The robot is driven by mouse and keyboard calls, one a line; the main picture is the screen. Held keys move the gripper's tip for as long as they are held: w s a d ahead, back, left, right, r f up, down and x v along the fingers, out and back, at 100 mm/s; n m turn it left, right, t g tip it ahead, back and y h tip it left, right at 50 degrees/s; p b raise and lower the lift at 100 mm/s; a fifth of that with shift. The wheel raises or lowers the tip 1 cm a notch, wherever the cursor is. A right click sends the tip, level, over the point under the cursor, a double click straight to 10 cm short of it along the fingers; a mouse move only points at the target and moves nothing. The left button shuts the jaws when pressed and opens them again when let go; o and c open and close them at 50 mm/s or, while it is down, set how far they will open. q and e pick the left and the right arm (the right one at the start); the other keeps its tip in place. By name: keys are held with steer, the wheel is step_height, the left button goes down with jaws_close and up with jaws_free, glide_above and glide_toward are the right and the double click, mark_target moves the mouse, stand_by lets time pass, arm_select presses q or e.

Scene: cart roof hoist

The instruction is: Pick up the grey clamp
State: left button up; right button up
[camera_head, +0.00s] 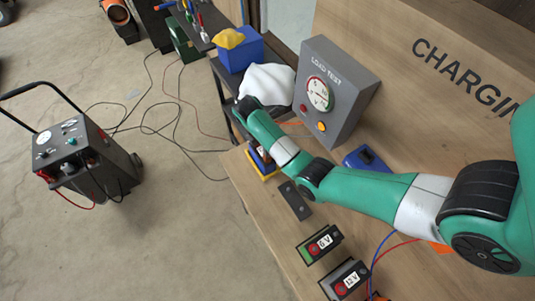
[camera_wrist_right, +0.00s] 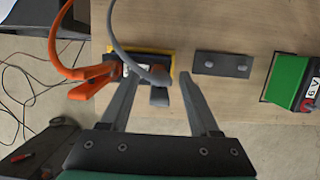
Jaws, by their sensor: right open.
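The grey clamp (camera_wrist_right: 159,95) hangs at the end of a grey cable in the right wrist view. It lies between the two spread fingers of my right gripper (camera_wrist_right: 158,78), nearer neither clearly, and I see no finger closed on it. An orange clamp (camera_wrist_right: 95,80) on an orange cable is just left of the left finger. In the head view my right arm comes in from the right and covers the clamps; its gripper is hidden there. My left gripper is in neither view.
A yellow-edged block (camera_wrist_right: 142,60) sits behind the clamps at the bench edge. A dark plate (camera_wrist_right: 222,64) with two knobs and a green 6 V battery (camera_wrist_right: 290,82) are to its right. The load test box (camera_head: 338,90) stands behind my arm. A wheeled cart (camera_head: 85,160) is on the floor.

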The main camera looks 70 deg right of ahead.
steer(key=shift+x, duration=0.85)
steer(key=shift+c, duration=0.3)
jaws_close()
stand_by(0.5)
